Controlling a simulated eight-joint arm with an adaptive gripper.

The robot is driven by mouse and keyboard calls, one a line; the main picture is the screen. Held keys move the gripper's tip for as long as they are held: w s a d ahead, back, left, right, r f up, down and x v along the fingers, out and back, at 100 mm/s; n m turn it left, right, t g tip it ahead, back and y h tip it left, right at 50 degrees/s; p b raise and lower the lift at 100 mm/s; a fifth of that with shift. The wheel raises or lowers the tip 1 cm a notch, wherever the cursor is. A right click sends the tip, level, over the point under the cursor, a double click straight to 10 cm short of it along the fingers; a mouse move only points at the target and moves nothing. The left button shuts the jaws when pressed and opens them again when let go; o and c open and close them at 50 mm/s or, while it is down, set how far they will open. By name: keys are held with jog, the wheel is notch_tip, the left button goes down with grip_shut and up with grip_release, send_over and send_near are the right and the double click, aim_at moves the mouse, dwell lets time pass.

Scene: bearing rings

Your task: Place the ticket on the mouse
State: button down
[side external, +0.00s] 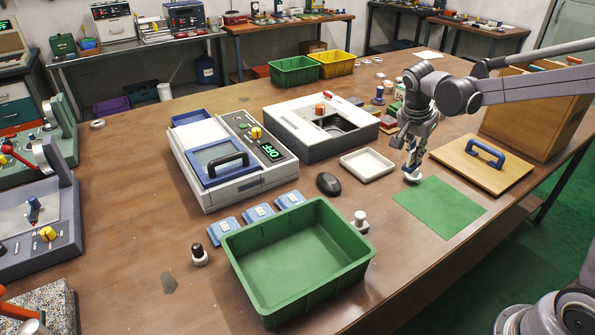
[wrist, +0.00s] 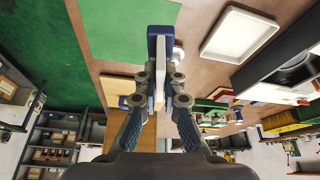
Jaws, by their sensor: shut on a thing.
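The mouse (side external: 328,183) is dark and rounded and lies on the table, left of my gripper, in the side view; nothing is seen on it. My gripper (side external: 411,168) is low over the table near the green mat's far corner. In the wrist view my gripper (wrist: 160,82) is shut on a thin blue and white piece (wrist: 161,45), seen nearly edge-on, which seems to be the ticket. Its printed face cannot be made out. In the side view the held piece is mostly hidden by the fingers.
A green mat (side external: 440,207) lies beside my gripper. A white tray (side external: 367,165) stands between mouse and gripper. A white round piece (side external: 412,178) is below the gripper.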

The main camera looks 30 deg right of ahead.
jog(key=w+a+n, duration=0.2)
jog(key=w, duration=1)
send_over(329, 177)
jog(key=shift+t, duration=0.4)
notch_tip(329, 177, down, 7)
jog(key=shift+s+r, duration=0.1)
jog(key=shift+r, duration=0.1)
jog(key=shift+f, duration=2)
jog(key=shift+f, duration=0.1)
jog(key=c, duration=1.5)
grip_release()
